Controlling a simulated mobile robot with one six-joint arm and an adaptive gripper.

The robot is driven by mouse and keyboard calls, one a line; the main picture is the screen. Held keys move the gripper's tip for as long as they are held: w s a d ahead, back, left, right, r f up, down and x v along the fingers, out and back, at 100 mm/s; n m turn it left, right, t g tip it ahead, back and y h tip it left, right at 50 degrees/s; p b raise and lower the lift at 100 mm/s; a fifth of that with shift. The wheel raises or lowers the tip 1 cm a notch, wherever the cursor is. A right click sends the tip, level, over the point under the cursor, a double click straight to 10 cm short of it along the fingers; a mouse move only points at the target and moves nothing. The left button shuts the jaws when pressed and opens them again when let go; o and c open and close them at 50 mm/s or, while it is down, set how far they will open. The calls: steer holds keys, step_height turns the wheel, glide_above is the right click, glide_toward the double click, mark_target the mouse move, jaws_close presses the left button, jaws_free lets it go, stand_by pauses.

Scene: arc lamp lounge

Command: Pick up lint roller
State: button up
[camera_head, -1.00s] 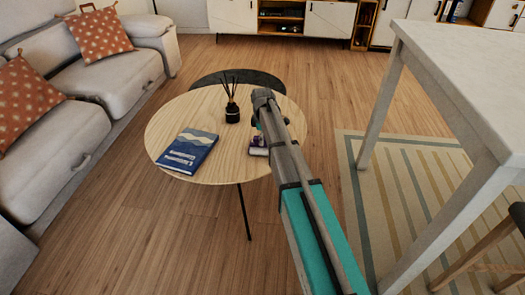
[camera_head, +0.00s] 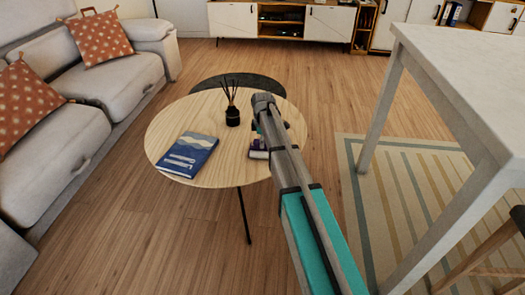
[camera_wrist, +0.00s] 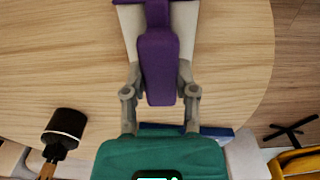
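The lint roller (camera_wrist: 158,65) shows a purple handle in the wrist view, with a pale part beside it at the top edge. In the head view its purple and white (camera_head: 258,149) shows at the right side of the round wooden table (camera_head: 215,165), partly behind my arm. My gripper (camera_wrist: 160,72) has one finger on each side of the handle. The fingers look very close to it; contact is not clear. In the head view my gripper (camera_head: 262,128) is mostly hidden by my own arm.
The diffuser also shows in the wrist view (camera_wrist: 68,125). A high white table (camera_head: 470,85) is at right, a grey sofa (camera_head: 75,115) at left.

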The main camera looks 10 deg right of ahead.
jaws_close()
steer(key=shift+r, duration=0.2)
steer(key=shift+r+p, duration=0.75)
steer(key=shift+p, duration=0.2)
steer(key=s+a+r+p, duration=0.2)
steer(key=s+r+p, duration=0.9)
steer(key=s, duration=0.2)
steer(key=shift+s+a, duration=0.35)
steer(key=shift+s, duration=0.05)
